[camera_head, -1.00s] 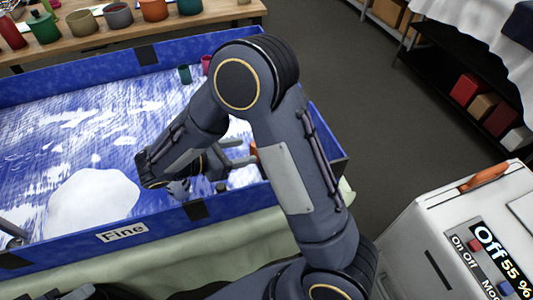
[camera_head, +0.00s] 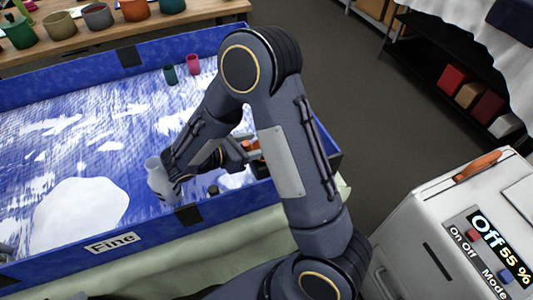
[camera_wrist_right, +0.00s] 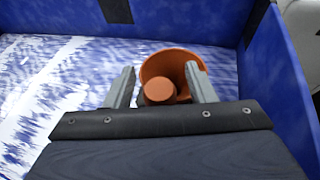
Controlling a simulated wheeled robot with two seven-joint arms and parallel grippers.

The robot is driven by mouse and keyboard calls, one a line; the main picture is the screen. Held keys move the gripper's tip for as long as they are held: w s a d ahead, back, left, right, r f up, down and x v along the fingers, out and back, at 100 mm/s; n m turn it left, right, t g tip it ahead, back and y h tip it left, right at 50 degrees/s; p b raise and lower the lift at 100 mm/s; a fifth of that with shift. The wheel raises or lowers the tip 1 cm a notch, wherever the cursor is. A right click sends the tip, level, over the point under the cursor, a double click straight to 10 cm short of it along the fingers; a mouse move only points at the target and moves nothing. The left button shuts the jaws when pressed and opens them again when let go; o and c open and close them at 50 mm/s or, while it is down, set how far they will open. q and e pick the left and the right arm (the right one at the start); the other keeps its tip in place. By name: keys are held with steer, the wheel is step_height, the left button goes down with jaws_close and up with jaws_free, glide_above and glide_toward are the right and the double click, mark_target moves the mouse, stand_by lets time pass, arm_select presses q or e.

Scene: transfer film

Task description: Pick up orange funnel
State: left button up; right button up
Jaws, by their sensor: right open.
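The orange funnel (camera_wrist_right: 186,63) is in the right wrist view, inside the blue tray near its right corner. Its short narrow end (camera_wrist_right: 159,91) points toward the camera, with the wide part beyond it. My right gripper (camera_wrist_right: 160,85) is open, one finger on each side of the narrow end; I cannot tell whether either finger touches it. In the head view only a little of the funnel (camera_head: 252,147) shows, mostly hidden by my right arm. The right gripper (camera_head: 243,152) reaches toward it there. I do not clearly see my left gripper.
The blue-walled tray (camera_head: 232,203), labelled "Fine", holds white material. A pale container (camera_head: 157,180) is beside my right wrist. A green cup (camera_head: 170,75) and a pink cup (camera_head: 193,64) stand at the back. A white machine (camera_head: 425,225) stands to the right.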

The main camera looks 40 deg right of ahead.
jaws_close()
steer(key=shift+r, duration=0.15)
